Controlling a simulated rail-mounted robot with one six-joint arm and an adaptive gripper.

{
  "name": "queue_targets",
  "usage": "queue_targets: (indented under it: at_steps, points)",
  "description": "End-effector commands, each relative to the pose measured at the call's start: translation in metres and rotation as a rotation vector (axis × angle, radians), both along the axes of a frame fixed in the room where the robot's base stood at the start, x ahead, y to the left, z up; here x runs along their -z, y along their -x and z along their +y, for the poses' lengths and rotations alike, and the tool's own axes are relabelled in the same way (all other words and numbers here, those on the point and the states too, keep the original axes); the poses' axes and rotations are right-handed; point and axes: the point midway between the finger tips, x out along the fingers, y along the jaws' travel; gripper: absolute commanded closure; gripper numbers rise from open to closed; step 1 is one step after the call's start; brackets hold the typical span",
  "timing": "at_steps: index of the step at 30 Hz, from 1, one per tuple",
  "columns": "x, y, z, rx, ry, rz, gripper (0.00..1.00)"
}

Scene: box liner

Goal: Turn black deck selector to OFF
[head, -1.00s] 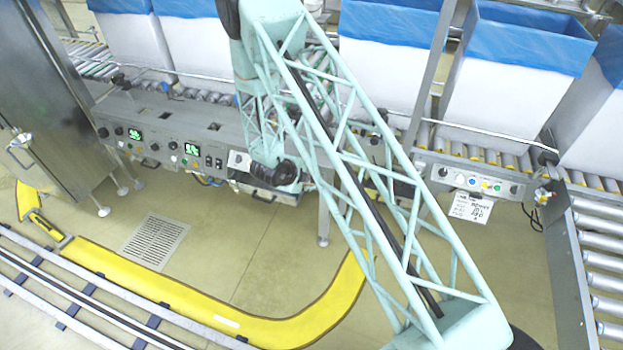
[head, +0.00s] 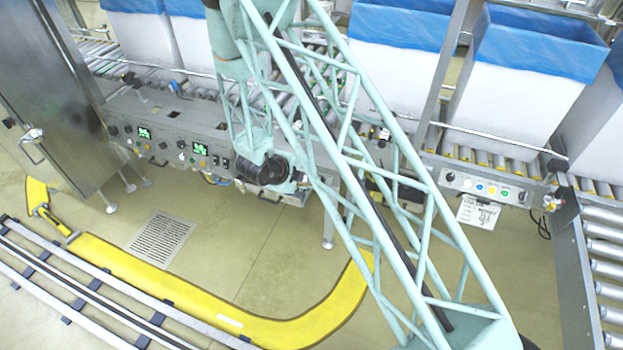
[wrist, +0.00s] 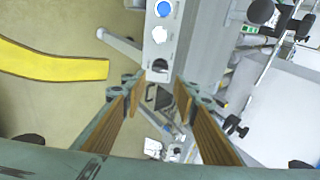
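A grey control panel (head: 489,188) hangs at the conveyor's front edge at the right, with white, blue, yellow and green buttons. A black selector knob (head: 449,178) sits at its left end and another black knob (head: 521,197) at its right. The wrist view shows the panel end-on, with a black selector (wrist: 160,67) beyond the white and blue buttons. My gripper (wrist: 157,90) is open, its two brown-padded fingers apart, with that selector ahead between the fingertips and apparently not touched. The knob's setting is too small to read.
A second panel (head: 180,140) with green displays and black knobs runs along the left. Several white boxes with blue liners (head: 537,40) stand on the rollers behind. A handwritten tag (head: 479,212) hangs below the right panel. The floor in front is open, with a yellow guide (head: 150,285).

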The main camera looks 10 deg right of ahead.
Motion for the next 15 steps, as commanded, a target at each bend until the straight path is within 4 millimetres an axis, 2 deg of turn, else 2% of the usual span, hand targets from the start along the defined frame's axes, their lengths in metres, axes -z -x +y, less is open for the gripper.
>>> queue_targets:
  at_steps: [6, 15]
  points:
    - [-0.011, 0.006, 0.007, -0.001, -0.001, 0.000, 0.73]
    - [-0.014, 0.009, 0.009, 0.000, 0.000, 0.000, 0.73]
